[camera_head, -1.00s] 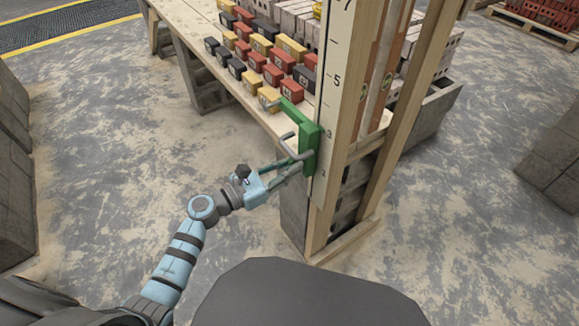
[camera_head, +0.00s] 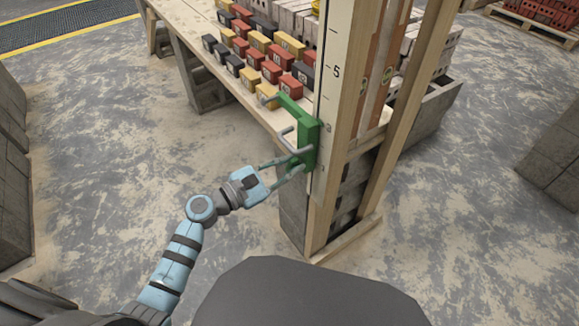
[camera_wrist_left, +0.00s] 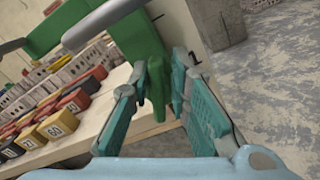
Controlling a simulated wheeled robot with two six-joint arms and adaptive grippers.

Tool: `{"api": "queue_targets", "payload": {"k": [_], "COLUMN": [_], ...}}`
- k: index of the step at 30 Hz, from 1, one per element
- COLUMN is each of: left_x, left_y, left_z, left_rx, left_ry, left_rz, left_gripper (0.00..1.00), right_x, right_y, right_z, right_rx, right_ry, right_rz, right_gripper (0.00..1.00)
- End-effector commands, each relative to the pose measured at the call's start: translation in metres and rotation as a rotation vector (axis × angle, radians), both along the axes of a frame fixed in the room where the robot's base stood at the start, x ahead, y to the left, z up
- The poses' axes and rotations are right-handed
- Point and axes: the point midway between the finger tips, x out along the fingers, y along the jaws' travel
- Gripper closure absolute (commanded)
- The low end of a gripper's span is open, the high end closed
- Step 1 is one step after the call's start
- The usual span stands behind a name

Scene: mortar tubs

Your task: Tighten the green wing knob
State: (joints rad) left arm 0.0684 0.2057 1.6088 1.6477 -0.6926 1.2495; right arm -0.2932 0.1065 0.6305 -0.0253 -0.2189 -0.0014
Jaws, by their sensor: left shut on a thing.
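A green bracket (camera_head: 309,146) with grey rods is mounted on the face of the marked wooden post (camera_head: 328,110) in the head view. Its green body also fills the upper left of the left wrist view (camera_wrist_left: 140,40). The green wing knob (camera_wrist_left: 158,92) is at the bracket's lower end in the left wrist view, with a finger on each side. My left gripper (camera_head: 293,162) is shut on the knob, its fingers reaching it from the left; it shows in the wrist view too (camera_wrist_left: 164,80). In the head view the fingers and a rod largely hide the knob. My right gripper is out of view.
A wooden bench (camera_head: 240,92) behind the bracket carries rows of red, yellow and black numbered blocks (camera_head: 270,72). Grey block stacks stand at the left (camera_head: 12,190) and right (camera_head: 555,160). The floor left of the post is clear.

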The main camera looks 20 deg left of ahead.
Motion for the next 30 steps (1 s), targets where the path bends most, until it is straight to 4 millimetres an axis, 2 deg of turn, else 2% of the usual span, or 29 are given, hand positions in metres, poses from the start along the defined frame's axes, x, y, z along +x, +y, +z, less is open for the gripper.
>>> {"api": "queue_targets", "payload": {"k": [9, 12, 30], "left_x": [-0.001, -0.002, -0.004], "left_y": [-0.002, -0.002, -0.006], "left_z": [-0.005, -0.006, -0.013], "left_rx": [0.232, 0.305, 0.710], "left_ry": [-0.195, -0.256, -0.594], "left_rz": [0.005, 0.006, 0.005], "left_gripper": [1.00, 1.00, 1.00], "right_x": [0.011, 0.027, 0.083], "right_y": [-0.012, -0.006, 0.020], "right_z": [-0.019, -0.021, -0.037], "right_rx": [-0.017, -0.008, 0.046], "right_ry": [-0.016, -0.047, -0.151], "right_rz": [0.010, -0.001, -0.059], "right_gripper": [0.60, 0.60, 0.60]}}
